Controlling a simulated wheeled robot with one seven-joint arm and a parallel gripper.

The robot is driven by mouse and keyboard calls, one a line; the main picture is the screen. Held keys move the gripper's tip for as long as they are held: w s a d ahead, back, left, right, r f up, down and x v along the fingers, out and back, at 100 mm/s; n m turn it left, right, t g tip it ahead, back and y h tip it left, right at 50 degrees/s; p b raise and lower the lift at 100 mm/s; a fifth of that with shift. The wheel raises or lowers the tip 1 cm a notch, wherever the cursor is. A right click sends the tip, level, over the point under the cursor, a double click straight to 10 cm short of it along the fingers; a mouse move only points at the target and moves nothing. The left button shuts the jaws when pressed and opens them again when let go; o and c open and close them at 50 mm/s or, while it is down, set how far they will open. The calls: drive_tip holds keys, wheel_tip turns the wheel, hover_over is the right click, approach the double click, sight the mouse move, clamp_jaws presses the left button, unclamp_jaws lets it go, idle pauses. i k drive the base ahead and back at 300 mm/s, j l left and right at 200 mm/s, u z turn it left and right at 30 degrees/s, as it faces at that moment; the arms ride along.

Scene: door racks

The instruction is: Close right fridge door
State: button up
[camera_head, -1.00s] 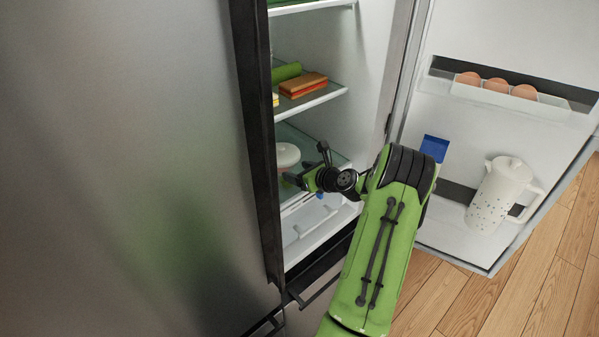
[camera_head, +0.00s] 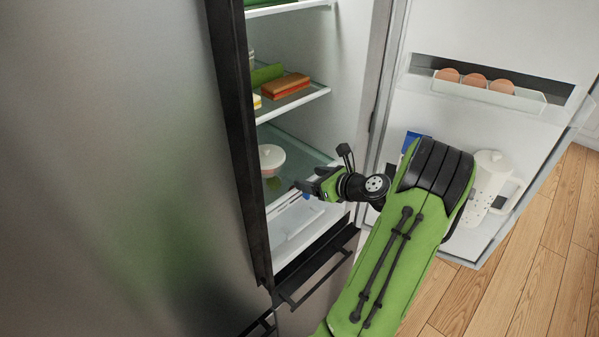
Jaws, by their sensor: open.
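The right fridge door (camera_head: 428,113) stands wide open on the right. Its white inner side faces me, with racks holding eggs and a speckled white jug. My gripper (camera_head: 306,188) is open, in front of the right fridge compartment and left of the open door. I see nothing between its fingers. My green arm covers the lower middle of the door and part of the jug (camera_head: 487,190). The door's outer face and handle are hidden.
The left fridge door (camera_head: 110,170) is shut and fills the left side. Shelves inside hold a sandwich-like item (camera_head: 286,85) and a white bowl (camera_head: 271,158). A drawer handle (camera_head: 315,275) sticks out below. Wooden floor (camera_head: 535,260) is clear at the lower right.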

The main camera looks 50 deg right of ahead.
sight(550, 47)
drive_tip(key=k+j, duration=0.1)
drive_tip(key=k, duration=0.9)
